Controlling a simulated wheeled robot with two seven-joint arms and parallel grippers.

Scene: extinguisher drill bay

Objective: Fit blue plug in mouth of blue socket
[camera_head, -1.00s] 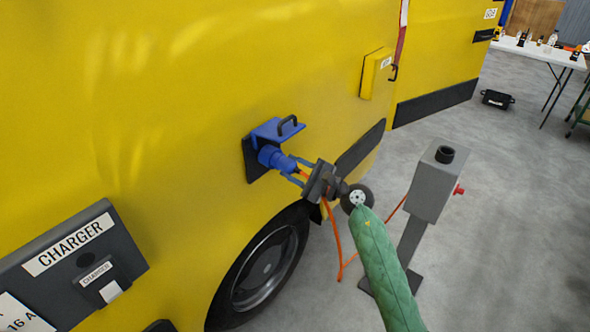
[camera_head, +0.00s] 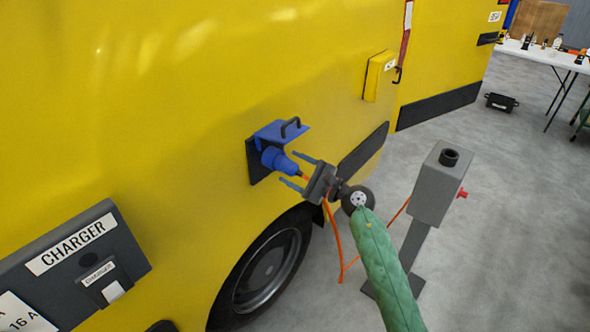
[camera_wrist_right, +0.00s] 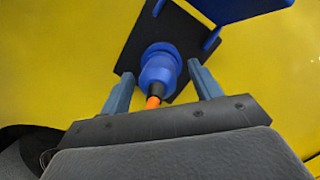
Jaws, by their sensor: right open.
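The blue plug (camera_head: 281,161) sits at the mouth of the blue socket (camera_head: 268,137) on the yellow vehicle's side. The socket's blue lid with its handle is raised above it. An orange cable runs from the plug's back end. My right gripper (camera_head: 298,169) is open, with its two fingers apart on either side of the plug's rear and not touching it. In the right wrist view the plug (camera_wrist_right: 160,72) shows end-on between the spread fingers, against the dark socket plate (camera_wrist_right: 130,60). The exact seating depth is hidden. My left gripper is not in view.
A grey post (camera_head: 437,185) with a red knob stands right of my right arm. The orange cable (camera_head: 338,240) hangs below the gripper and runs towards the post. A charger box (camera_head: 75,255) is on the vehicle at lower left. A wheel (camera_head: 266,270) lies below the socket.

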